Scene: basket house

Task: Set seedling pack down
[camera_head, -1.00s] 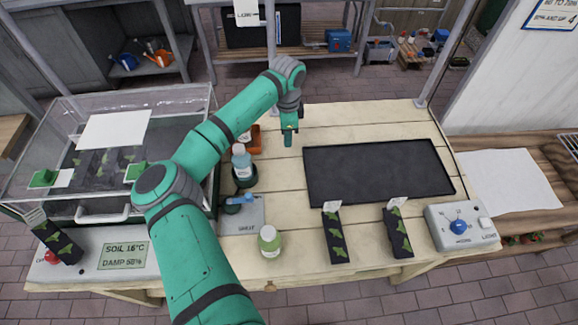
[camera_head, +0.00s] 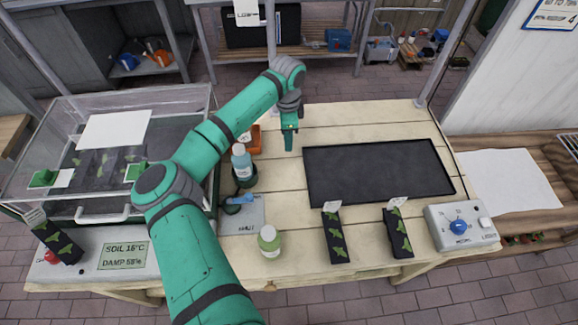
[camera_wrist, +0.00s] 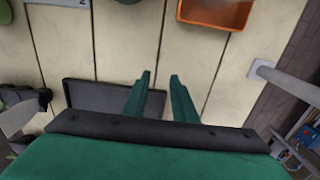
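My gripper (camera_head: 289,148) hangs above the back middle of the wooden table, left of the black tray (camera_head: 378,170). In the wrist view its two green fingers (camera_wrist: 160,76) stand apart with nothing between them. Two narrow black seedling packs with green leaves and white tags, a left one (camera_head: 336,238) and a right one (camera_head: 398,233), lie in front of the tray. A third pack (camera_head: 58,243) lies tilted at the far left, by the soil display. The tray looks empty; in the wrist view its edge (camera_wrist: 85,95) shows partly behind my gripper.
A clear-lidded case (camera_head: 190,100) stands at the left. A box with a blue knob (camera_head: 459,227) sits at the front right.

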